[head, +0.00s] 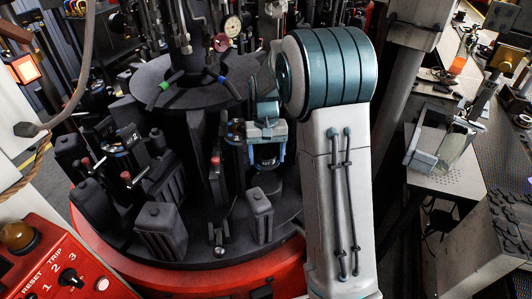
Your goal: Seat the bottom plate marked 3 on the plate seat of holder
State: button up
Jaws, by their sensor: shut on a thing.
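My gripper (267,158) is at the middle of the rotary machine, pointing down, with pale blue fingers. It is shut on a dark round piece (266,153), which looks like the bottom plate; no number on it can be read. The piece is among the dark mould parts at the right of the turntable (185,245). A dark holder (236,140) stands just left of the gripper. The plate seat is hidden behind the gripper and the piece, so I cannot tell whether they touch. Another mould station marked 2 (127,138) stands at the left.
A central column with a round dark disc (160,85) rises behind the gripper's left. Dark blocks (160,228) and (259,213) stand on the turntable inside a red rim (130,262). A red control panel (62,268) is at the lower left; a workbench (455,180) stands right.

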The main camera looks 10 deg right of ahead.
jog(key=b, duration=0.4)
send_over(268, 184)
jog(key=w, duration=0.1)
jog(key=shift+a+f, duration=0.15)
jog(key=shift+f, duration=3)
jog(key=shift+s+f+b, duration=0.25)
jog(key=shift+f+b, duration=0.3)
jog(key=shift+f, duration=0.55)
jog(key=o, duration=1.3)
jog(key=shift+a, duration=0.15)
jog(key=shift+c, duration=0.2)
jog(key=shift+s+d+f, duration=0.1)
jog(key=shift+d, duration=0.15)
jog(key=r, duration=0.2)
jog(key=w+r, duration=0.1)
jog(key=r, duration=0.5)
jog(key=shift+w+a+r, duration=0.15)
jog(key=shift+a+r, duration=0.05)
